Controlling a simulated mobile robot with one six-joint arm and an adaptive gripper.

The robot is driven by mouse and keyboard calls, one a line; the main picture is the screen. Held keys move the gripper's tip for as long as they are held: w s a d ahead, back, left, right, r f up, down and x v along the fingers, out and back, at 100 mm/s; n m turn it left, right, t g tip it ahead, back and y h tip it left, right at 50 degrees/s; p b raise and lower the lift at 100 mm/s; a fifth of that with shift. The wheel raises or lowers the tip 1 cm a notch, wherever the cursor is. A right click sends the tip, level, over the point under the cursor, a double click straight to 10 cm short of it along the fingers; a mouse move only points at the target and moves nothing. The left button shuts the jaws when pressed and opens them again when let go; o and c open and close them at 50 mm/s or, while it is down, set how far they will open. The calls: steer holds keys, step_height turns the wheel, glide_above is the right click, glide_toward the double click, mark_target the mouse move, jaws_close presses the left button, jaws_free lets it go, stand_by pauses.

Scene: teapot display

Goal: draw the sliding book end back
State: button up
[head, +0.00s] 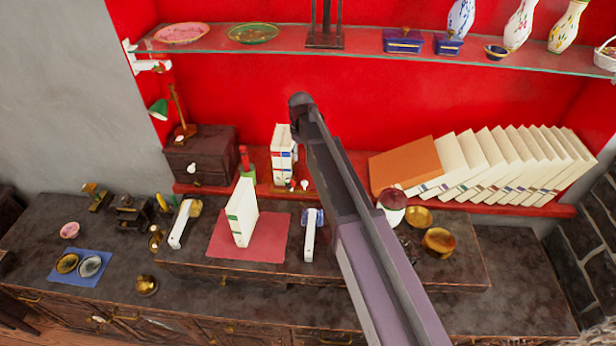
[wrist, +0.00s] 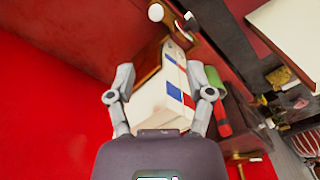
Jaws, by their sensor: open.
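In the wrist view my gripper (wrist: 160,74) is open, with one finger on each side of a block of white books (wrist: 160,101) with blue and red labels. I cannot tell whether the fingers touch the books. A brown wooden piece (wrist: 149,63), possibly the sliding book end, shows at the books' far end, partly hidden by them and a finger. In the head view the same books (head: 284,142) stand upright on the red ledge, left of my arm. My gripper cannot be made out there.
A row of leaning cream books (head: 500,165) and an orange book (head: 405,165) stand right of my arm. A dark cabinet (head: 202,155) is at left. The glass shelf (head: 340,52) above holds vases and bowls. A white book (head: 242,212) stands on a red mat (head: 275,245) below.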

mark_target(304, 182)
steer(key=shift+d+r, duration=0.1)
steer(key=shift+d, duration=0.15)
steer(key=shift+w, duration=0.1)
step_height(304, 182, down, 14)
steer(key=b, duration=1.3)
steer(key=shift+d+b, duration=0.1)
steer(key=shift+b, duration=0.3)
